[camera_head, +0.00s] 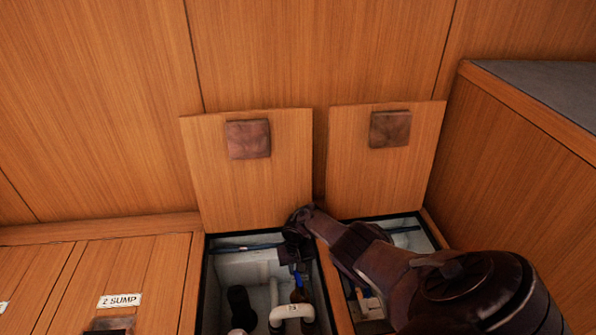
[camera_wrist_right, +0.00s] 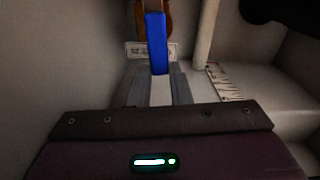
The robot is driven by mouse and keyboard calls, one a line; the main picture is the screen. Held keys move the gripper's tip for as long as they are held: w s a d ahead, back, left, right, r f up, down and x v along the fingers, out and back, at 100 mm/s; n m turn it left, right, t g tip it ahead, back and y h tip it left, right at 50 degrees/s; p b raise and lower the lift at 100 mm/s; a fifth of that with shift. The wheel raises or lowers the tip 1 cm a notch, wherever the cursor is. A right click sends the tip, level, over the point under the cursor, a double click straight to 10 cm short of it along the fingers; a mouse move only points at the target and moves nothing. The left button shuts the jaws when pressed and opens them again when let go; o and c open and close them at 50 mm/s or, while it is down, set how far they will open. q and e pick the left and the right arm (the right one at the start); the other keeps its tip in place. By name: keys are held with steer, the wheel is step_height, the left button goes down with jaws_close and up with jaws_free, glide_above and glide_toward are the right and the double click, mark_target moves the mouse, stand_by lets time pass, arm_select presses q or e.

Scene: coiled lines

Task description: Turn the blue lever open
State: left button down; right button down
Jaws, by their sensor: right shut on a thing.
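The blue lever (camera_wrist_right: 156,42) shows in the right wrist view, upright in the picture, with its lower end at the gripper's fingers. In the head view a small part of the blue lever (camera_head: 298,283) shows inside the left open floor compartment. My right gripper (camera_wrist_right: 160,88) is shut on the lever's end. In the head view my right gripper (camera_head: 294,258) reaches down into that compartment, and my arm hides part of both openings. A brownish valve part (camera_wrist_right: 167,14) sits at the lever's far end. My left gripper is not in view.
Two raised wooden hatches (camera_head: 255,190) (camera_head: 375,175) lean on the back panel. A white pipe fitting (camera_head: 291,313) and a dark hose (camera_head: 240,305) stand in the compartment. A hatch labelled 2 SUMP (camera_head: 120,301) lies shut at left.

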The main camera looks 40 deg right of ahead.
steer(key=shift+d, duration=0.15)
steer(key=c, duration=1.3)
jaws_free()
